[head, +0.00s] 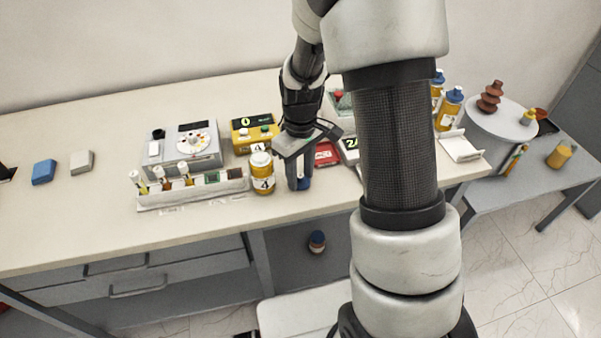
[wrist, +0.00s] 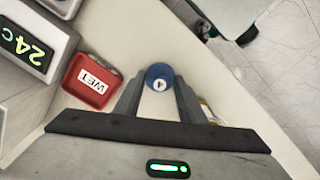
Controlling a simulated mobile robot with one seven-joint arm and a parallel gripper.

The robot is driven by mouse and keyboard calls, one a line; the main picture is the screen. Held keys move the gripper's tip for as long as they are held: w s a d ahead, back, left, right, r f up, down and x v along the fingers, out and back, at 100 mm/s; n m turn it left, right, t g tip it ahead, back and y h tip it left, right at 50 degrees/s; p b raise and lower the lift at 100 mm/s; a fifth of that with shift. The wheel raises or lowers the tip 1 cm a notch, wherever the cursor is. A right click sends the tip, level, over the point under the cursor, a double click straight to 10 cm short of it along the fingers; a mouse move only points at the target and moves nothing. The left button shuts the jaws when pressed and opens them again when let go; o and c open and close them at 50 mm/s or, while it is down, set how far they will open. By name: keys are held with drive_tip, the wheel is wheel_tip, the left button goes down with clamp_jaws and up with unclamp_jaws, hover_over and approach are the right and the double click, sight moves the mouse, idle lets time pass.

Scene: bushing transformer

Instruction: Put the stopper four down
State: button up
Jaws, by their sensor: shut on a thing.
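A round blue stopper (wrist: 160,77) with a small white number disc on top sits between my fingertips in the wrist view. The number is too small to read surely. My gripper (head: 300,182) is shut on it, pointing down over the front part of the bench. In the head view only a bit of the blue stopper (head: 304,184) shows beside the fingers. A yellow bottle (head: 262,174) marked 4 stands just left of my gripper. I cannot tell whether the stopper touches the bench.
A red tray (wrist: 89,81) labelled WET lies close to my gripper. A white rack (head: 195,192) with several tubes, a grey dial device (head: 185,148) and a yellow box (head: 254,134) stand to the left. The bench's front edge is near.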

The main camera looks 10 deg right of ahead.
drive_tip(key=shift+f, duration=0.1)
drive_tip(key=o, duration=1)
